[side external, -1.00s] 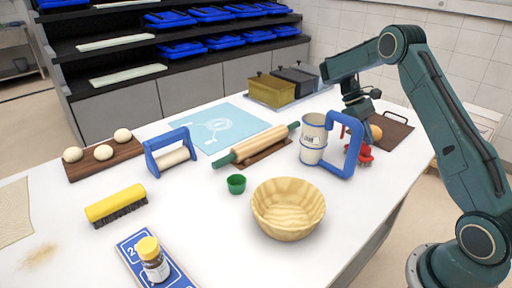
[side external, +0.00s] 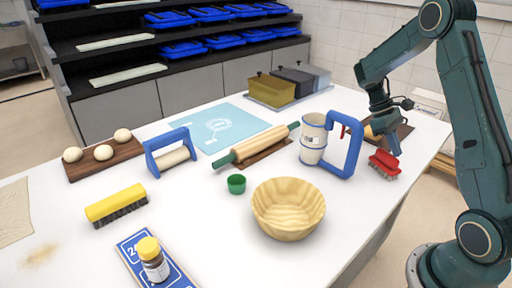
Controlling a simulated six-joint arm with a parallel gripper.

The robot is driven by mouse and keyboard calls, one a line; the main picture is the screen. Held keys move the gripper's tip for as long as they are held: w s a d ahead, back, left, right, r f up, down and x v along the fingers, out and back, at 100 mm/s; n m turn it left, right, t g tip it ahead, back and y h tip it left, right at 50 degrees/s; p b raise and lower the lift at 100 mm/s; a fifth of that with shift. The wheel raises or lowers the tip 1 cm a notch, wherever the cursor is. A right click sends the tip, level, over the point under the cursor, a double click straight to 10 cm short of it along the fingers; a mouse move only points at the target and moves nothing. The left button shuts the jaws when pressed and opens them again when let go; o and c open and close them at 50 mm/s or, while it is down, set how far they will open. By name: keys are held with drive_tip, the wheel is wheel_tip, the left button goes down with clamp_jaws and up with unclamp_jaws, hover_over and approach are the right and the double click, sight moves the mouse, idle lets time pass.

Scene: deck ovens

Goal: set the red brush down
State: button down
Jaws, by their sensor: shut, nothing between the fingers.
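The red brush (side external: 384,163) lies at the right side of the white table, bristles down, just right of the blue-handled jug. It appears to rest on the table top. My gripper (side external: 393,151) points down right above and behind the brush, close to its upper right end. Its fingers are shut with nothing between them. Whether the fingertips touch the brush cannot be told from this angle.
The white jug with a big blue handle (side external: 313,138) stands left of the brush. A wooden bowl (side external: 288,208), rolling pin (side external: 257,144) and green cup (side external: 236,184) are further left. Bare table lies in front of the brush.

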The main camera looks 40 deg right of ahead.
drive_tip(key=s, duration=0.5)
drive_tip(key=shift+s+a+f, duration=0.15)
drive_tip(key=shift+s+f, duration=0.15)
drive_tip(key=shift+f, duration=0.1)
drive_tip(key=w, duration=0.3)
drive_tip(key=w+r, duration=0.1)
drive_tip(key=w, duration=0.5)
drive_tip(key=shift+r, duration=0.4)
drive_tip(key=shift+w, duration=1.75)
drive_tip(key=t+h, duration=0.3)
drive_tip(key=t, duration=0.2)
approach(379, 150)
drive_tip(key=shift+a+r, duration=2.5)
drive_tip(key=shift+r, duration=1.2)
drive_tip(key=s+a+r+t+y, duration=0.1)
drive_tip(key=s+a+r+t, duration=0.2)
drive_tip(key=a, duration=0.3)
drive_tip(key=s+a+r+t, duration=0.2)
drive_tip(key=a+r+t, duration=0.1)
drive_tip(key=a, duration=0.4)
drive_tip(key=shift+s+a+r+n+t+y, duration=0.15)
drive_tip(key=shift+s+a+n+t+y, duration=0.15)
drive_tip(key=shift+s+a+n+y, duration=0.1)
